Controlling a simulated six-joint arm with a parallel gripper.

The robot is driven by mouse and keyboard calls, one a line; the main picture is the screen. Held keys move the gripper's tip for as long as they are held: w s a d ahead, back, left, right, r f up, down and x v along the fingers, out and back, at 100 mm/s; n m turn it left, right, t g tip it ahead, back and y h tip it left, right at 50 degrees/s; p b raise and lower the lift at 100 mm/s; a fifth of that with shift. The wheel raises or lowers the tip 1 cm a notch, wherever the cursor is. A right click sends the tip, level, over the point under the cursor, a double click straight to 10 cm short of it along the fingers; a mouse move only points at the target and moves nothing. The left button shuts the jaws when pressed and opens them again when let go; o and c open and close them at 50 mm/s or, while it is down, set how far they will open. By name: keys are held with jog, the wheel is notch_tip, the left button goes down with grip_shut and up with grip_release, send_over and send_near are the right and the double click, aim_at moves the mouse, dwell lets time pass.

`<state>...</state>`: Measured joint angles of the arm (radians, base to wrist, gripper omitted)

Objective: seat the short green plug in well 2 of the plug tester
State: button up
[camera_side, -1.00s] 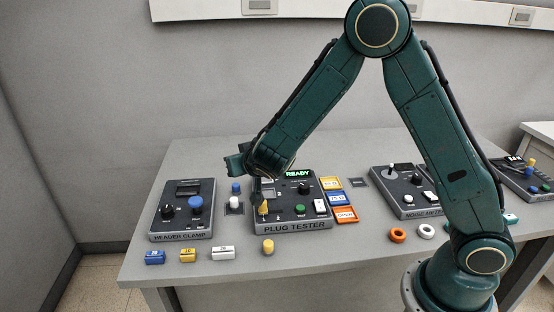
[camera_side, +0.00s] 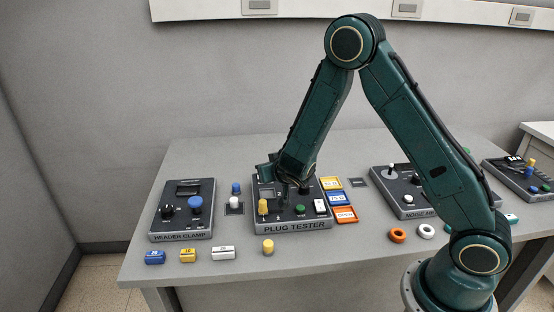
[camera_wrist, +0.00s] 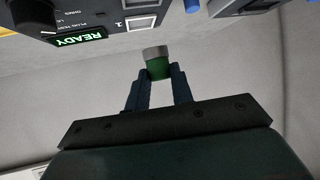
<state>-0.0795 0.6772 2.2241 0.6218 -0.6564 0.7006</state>
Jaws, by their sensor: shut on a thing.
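The plug tester (camera_side: 290,226) is a dark box on the table, with a yellow plug (camera_side: 263,207) upright at its left front and a round green part (camera_side: 300,209) near its front middle. My gripper (camera_side: 284,199) is over the middle of the tester. In the wrist view my blue fingers (camera_wrist: 159,76) are shut on the short green plug (camera_wrist: 157,66), which has a grey end. The tester's panel shows at the top of that view with its lit READY display (camera_wrist: 80,39) upside down. I cannot tell which well the plug faces, or whether it touches the panel.
Coloured blocks (camera_side: 188,255) and a yellow plug (camera_side: 268,246) lie in front. Coloured tags (camera_side: 340,199) and the noise meter (camera_side: 400,205) are right.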

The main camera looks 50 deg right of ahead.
jog(key=shift+f, duration=2.65)
jog(key=shift+f, duration=0.5)
dwell(0.4)
jog(key=o, duration=1.5)
jog(key=shift+r, duration=0.15)
jog(key=shift+r, duration=3.35)
